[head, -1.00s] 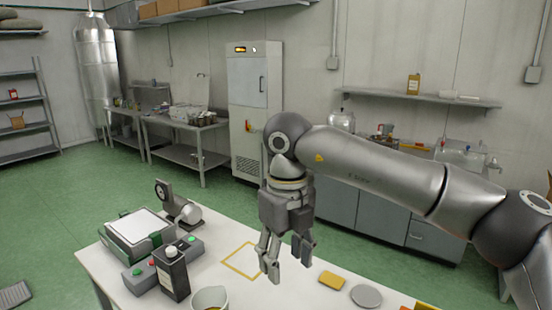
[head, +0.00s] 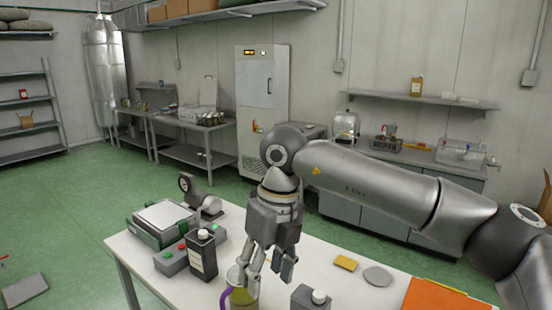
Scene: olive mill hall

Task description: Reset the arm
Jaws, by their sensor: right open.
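My right gripper (head: 266,274) hangs fingers-down from my right arm, which reaches in from the right side of the head view. Its fingers are apart and nothing shows between them. It overlaps the upper right part of a jug (head: 238,297) with yellowish contents and a purple handle; I cannot tell whether they touch. The jug stands at the front of the white table (head: 325,262). My left gripper is not in view.
Left of the gripper are a dark bottle (head: 203,257), a button box (head: 172,264) and a scale (head: 160,219). Further right lie a yellow sponge (head: 346,263), a grey disc (head: 377,277) and an orange mat (head: 440,298).

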